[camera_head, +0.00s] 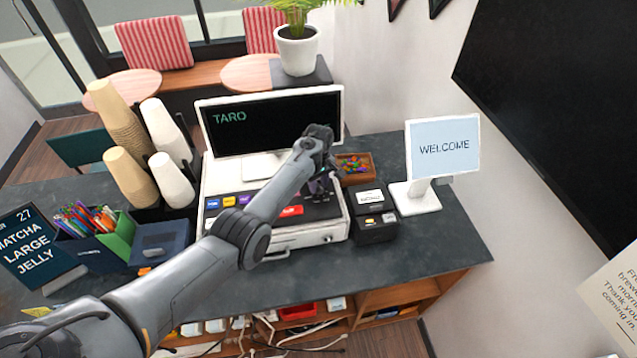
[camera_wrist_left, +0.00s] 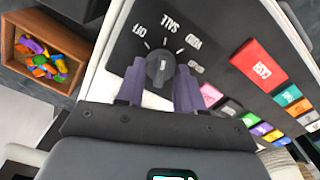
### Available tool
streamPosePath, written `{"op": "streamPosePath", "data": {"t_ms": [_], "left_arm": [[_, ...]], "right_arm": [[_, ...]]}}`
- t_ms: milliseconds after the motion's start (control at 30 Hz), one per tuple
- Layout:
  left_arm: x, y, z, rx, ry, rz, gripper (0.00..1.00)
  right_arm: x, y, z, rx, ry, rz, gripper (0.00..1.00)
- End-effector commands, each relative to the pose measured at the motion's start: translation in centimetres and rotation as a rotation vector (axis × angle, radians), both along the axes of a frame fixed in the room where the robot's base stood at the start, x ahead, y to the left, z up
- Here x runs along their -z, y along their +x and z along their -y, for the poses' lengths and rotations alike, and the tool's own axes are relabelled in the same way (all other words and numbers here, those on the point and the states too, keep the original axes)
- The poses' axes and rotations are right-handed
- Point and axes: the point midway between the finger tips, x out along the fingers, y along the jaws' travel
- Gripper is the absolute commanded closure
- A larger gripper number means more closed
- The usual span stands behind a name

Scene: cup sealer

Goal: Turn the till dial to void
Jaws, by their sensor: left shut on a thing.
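The till (camera_head: 322,232) stands on the counter below the black TARO screen (camera_head: 275,125). Its round dark dial (camera_wrist_left: 160,72) shows in the left wrist view, with the labels OFF, SALE, VOID and a fourth, blurred one around it. The dial's pale mark looks turned roughly toward SALE, though it is small. My left gripper (camera_head: 321,186) is over the right part of the till and hides the dial in the head view. In the left wrist view its two purple fingers (camera_wrist_left: 160,80) are shut on the dial, one on each side. My right gripper is out of view.
Coloured keys (camera_head: 229,201) and a red CASH key (camera_wrist_left: 262,67) lie beside the dial. A wooden box of coloured pieces (camera_head: 355,168), a small black card box (camera_head: 375,228) and the WELCOME display (camera_head: 444,147) stand to the right. Cup stacks (camera_head: 118,117) stand to the left.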

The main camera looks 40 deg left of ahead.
Motion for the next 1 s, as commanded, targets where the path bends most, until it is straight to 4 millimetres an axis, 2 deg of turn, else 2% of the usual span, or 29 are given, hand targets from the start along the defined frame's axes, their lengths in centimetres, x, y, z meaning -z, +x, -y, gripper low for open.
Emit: {"op": "streamPosePath", "data": {"t_ms": [367,1000], "left_arm": [[-0.1,0.0,0.0,0.134,-0.001,-0.001,0.94],[-0.1,0.2,0.1,0.636,0.001,-0.001,0.94]], "right_arm": [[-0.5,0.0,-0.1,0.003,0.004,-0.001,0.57],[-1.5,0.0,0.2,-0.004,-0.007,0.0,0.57]]}}
